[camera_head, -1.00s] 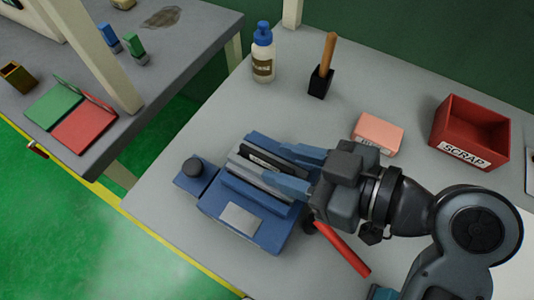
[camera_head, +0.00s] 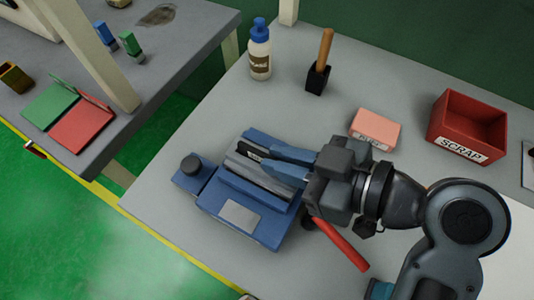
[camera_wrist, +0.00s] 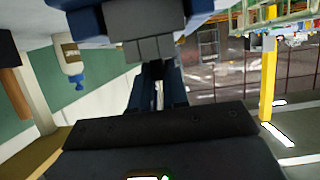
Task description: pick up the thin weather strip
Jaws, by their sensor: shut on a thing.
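The thin weather strip (camera_head: 252,154) appears as a narrow black piece with a small pale mark, lying along the jaws of a blue vise (camera_head: 278,236). My gripper (camera_head: 266,159) reaches in from the right, its two blue fingers closed together on the strip over the vise. Much of the strip is hidden by the fingers. In the wrist view the dark fingers (camera_wrist: 158,88) are close together, and the strip between them is not clear. I cannot tell whether the strip still touches the vise jaws.
The bench's left front is clear.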

